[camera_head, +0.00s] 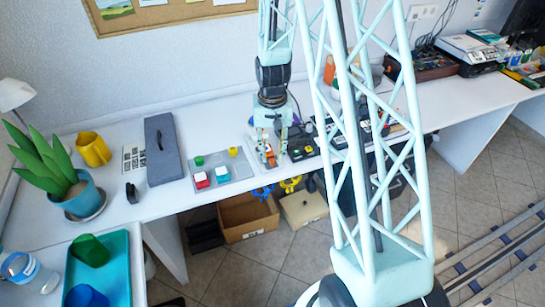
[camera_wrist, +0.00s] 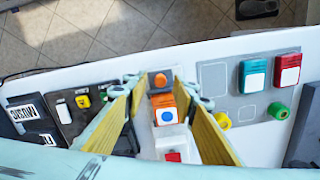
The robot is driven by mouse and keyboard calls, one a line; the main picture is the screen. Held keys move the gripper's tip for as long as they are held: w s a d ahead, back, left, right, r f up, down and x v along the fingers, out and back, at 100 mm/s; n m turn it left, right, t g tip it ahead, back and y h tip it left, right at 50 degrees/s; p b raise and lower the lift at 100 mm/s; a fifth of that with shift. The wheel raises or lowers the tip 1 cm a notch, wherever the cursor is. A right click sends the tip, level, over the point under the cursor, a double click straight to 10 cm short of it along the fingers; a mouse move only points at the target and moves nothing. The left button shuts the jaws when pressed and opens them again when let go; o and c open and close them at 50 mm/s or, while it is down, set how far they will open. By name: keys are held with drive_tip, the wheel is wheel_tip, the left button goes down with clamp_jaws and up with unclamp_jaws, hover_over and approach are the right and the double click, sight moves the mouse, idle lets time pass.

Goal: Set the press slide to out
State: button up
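A narrow light panel (camera_wrist: 141,122) lies below my gripper in the wrist view. It bears an orange block with a white face and blue dot (camera_wrist: 165,112), which seems to be the press slide. An orange round button (camera_wrist: 160,80) sits at its far end and a red piece (camera_wrist: 172,157) at its near end. My gripper (camera_wrist: 160,88) is open, with its yellow-padded fingers on either side of the block and gaps showing. In the head view my gripper (camera_head: 271,160) points down over the panel at the table's front edge. Whether the fingertips touch anything is unclear.
A black box (camera_wrist: 100,120) with switches lies left. In the head view a grey-blue case (camera_head: 163,150) and a yellow mug (camera_head: 93,149) stand further left.

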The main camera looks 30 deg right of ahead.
wheel_tip(320, 180, up, 10)
idle(0.8)
idle(0.6)
drive_tip(key=s+a+r+n+t, duration=0.1)
drive_tip(key=s+a+r, duration=0.3)
drive_tip(key=r, duration=0.4)
drive_tip(key=s+a+r+n, duration=0.1)
drive_tip(key=s+a+r, duration=0.25)
drive_tip(key=r, duration=0.35)
drive_tip(key=s+a+r+n+t, duration=0.1)
drive_tip(key=s+a+r, duration=0.2)
drive_tip(key=s+r, duration=0.35)
drive_tip(key=s+a+r+n, duration=0.1)
drive_tip(key=s+a+r, duration=0.1)
drive_tip(key=s, duration=0.4)
drive_tip(key=s+a+r+n+t, duration=0.1)
drive_tip(key=s+a+r, duration=0.2)
drive_tip(key=s+r, duration=0.2)
drive_tip(key=s+a+r+t, duration=0.1)
drive_tip(key=s+a+r, duration=0.1)
drive_tip(key=s, duration=0.6)
drive_tip(key=shift+a+r+n, duration=0.25)
drive_tip(key=shift+r+n, duration=0.15)
drive_tip(key=shift+r, duration=0.4)
